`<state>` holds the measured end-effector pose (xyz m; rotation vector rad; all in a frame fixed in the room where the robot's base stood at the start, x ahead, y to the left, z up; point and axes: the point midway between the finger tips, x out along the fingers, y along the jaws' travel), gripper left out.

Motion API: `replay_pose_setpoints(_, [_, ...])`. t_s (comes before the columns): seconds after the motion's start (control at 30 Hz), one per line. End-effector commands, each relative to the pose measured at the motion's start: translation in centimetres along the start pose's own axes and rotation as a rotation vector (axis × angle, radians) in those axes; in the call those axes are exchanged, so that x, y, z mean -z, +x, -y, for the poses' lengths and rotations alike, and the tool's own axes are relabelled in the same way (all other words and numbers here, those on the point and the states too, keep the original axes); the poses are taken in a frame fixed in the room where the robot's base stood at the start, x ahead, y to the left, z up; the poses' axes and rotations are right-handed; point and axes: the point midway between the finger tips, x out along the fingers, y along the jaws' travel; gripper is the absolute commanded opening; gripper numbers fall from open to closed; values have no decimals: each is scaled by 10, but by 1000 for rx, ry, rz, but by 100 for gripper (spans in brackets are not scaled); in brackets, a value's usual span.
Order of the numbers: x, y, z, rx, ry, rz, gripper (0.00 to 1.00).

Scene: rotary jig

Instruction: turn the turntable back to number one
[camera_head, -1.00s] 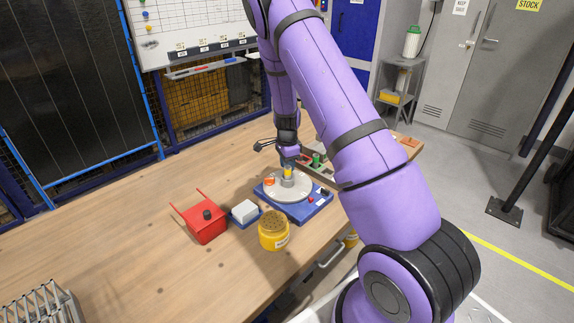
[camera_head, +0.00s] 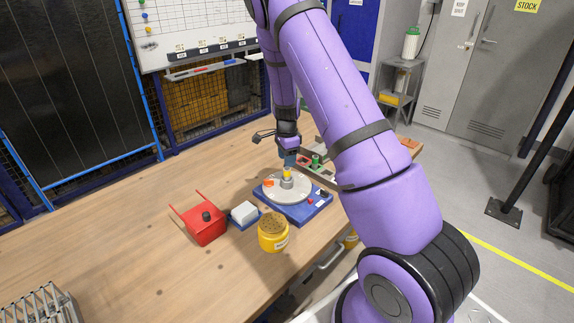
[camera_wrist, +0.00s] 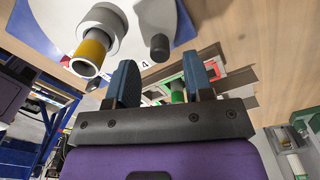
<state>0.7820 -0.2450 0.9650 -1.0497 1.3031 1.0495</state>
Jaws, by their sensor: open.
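The turntable is a pale grey disc (camera_head: 270,193) on a blue base (camera_head: 298,218). A grey hub with a yellow band (camera_head: 287,175) stands on it, and an orange piece (camera_head: 268,183) sits at its left. In the wrist view the disc (camera_wrist: 130,12) fills the top, with the hub and yellow sleeve (camera_wrist: 92,52), a dark peg (camera_wrist: 160,46) and a label reading 4 (camera_wrist: 146,64) close by. My gripper (camera_wrist: 163,82) is open and empty, its blue fingers apart. In the head view my gripper (camera_head: 290,160) is just behind the hub. Number one cannot be made out.
A tray with a green part (camera_head: 316,161) lies behind and right of the turntable. A metal rack (camera_head: 42,305) is lower left. The left bench is clear.

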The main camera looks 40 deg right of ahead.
Motion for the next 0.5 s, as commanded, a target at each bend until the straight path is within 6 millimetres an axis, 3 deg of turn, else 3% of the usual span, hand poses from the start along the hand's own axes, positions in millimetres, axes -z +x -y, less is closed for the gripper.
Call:
replay_pose_setpoints(0.2, [0,-42,0,3,0,0,47])
replay_pose_setpoints(0.5, [0,-70,0,1,1,0,47])
